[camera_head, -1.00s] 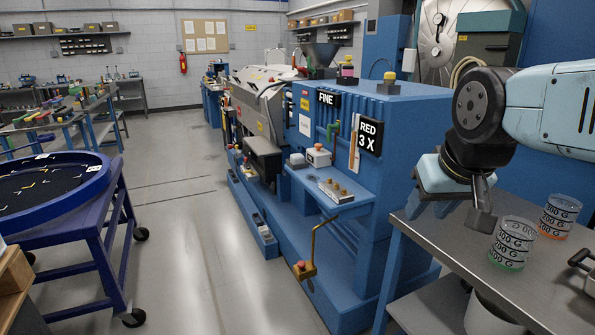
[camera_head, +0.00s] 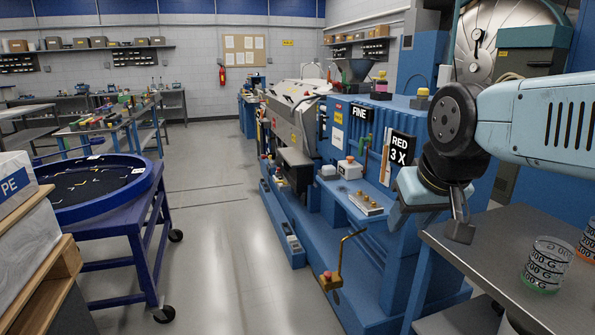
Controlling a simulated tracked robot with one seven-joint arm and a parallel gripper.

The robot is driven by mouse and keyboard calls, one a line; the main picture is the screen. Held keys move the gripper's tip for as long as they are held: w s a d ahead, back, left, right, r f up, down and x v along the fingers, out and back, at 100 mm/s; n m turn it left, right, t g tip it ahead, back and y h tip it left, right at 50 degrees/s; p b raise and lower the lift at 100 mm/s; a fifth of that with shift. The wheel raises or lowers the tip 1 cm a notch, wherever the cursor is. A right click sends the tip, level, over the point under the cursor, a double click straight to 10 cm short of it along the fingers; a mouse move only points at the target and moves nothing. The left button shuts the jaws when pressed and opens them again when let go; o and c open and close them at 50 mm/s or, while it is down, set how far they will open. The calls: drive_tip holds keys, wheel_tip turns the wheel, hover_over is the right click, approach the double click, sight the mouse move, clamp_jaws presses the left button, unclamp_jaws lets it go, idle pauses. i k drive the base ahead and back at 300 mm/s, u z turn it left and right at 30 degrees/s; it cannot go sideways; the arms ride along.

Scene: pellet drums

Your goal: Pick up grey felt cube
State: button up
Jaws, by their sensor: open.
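I cannot make out a grey felt cube for certain in this view. A small light-grey block (camera_head: 328,171) sits on the blue machine's side shelf, but its material is too small to tell. My gripper (camera_head: 430,222) hangs at the right, fingers pointing down and apart, with nothing seen between them. It is in front of the blue machine (camera_head: 345,250) and near the left edge of the steel table (camera_head: 490,258).
A clear marked beaker with green contents (camera_head: 548,265) stands on the steel table; another, orange-tinted (camera_head: 588,243), is at the right edge. A blue round-topped cart (camera_head: 130,225) and a wooden pallet (camera_head: 68,258) with a white sack stand left. The floor (camera_head: 215,215) between is open.

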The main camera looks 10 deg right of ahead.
sight(326, 170)
drive_tip(key=u, duration=0.4)
drive_tip(key=i, duration=1.8)
drive_tip(key=z, duration=0.6)
drive_tip(key=k, duration=0.85)
drive_tip(key=z, duration=0.25)
drive_tip(key=i, duration=0.85)
drive_tip(key=u, duration=0.1)
